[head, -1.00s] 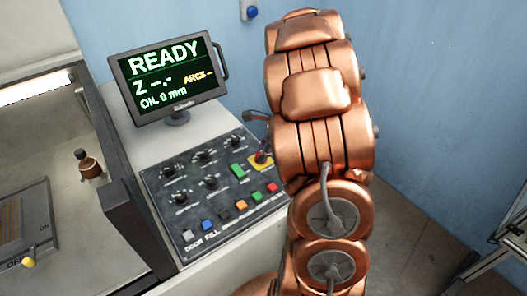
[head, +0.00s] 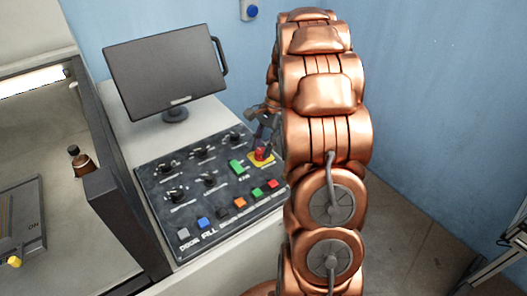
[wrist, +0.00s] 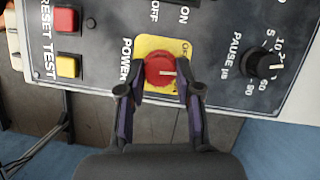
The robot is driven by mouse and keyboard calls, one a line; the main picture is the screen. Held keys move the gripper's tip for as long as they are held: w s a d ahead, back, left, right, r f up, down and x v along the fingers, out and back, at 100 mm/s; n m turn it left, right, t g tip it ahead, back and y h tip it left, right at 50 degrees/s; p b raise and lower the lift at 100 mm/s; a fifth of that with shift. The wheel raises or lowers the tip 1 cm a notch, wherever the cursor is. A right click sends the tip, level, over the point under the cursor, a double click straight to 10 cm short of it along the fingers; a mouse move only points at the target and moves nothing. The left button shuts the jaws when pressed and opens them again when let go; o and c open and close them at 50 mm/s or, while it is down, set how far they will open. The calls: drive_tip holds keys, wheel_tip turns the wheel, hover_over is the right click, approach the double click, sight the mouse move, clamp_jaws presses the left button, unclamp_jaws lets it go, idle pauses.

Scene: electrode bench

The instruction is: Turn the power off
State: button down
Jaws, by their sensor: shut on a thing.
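The power switch is a red rotary knob (wrist: 161,70) on a yellow plate (wrist: 150,44), labelled POWER, at the panel's edge in the wrist view. My gripper (wrist: 159,82) is shut on the red knob, one finger on each side. The knob's white mark points to the right in the wrist view. In the head view the red knob (head: 261,154) shows at the right side of the control panel (head: 150,217), and my gripper (head: 265,135) reaches it from behind the arm. The monitor (head: 168,72) has a dark, blank screen.
Other knobs and coloured buttons crowd the panel, with a green button (head: 236,167) close to the red knob. In the wrist view the PAUSE knob (wrist: 263,66) is right of my gripper. A machine tank with a dark wall (head: 110,200) stands at left.

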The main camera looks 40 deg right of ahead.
drive_tip(key=n+b, duration=0.1)
drive_tip(key=n+g+b, duration=0.1)
drive_tip(key=n+b, duration=0.1)
drive_tip(key=n, duration=0.1)
drive_tip(key=shift+w+a+f+g+h, duration=0.1)
drive_tip(key=shift+w+f+g+h, duration=0.05)
drive_tip(key=shift+f+g+h, duration=0.15)
drive_tip(key=shift+r+n+g+b, duration=0.2)
drive_tip(key=shift+n+g+b, duration=0.35)
drive_tip(key=shift+n, duration=0.75)
drive_tip(key=c, duration=0.8)
unclamp_jaws()
drive_tip(key=shift+r+h, duration=0.1)
drive_tip(key=shift+h, duration=0.2)
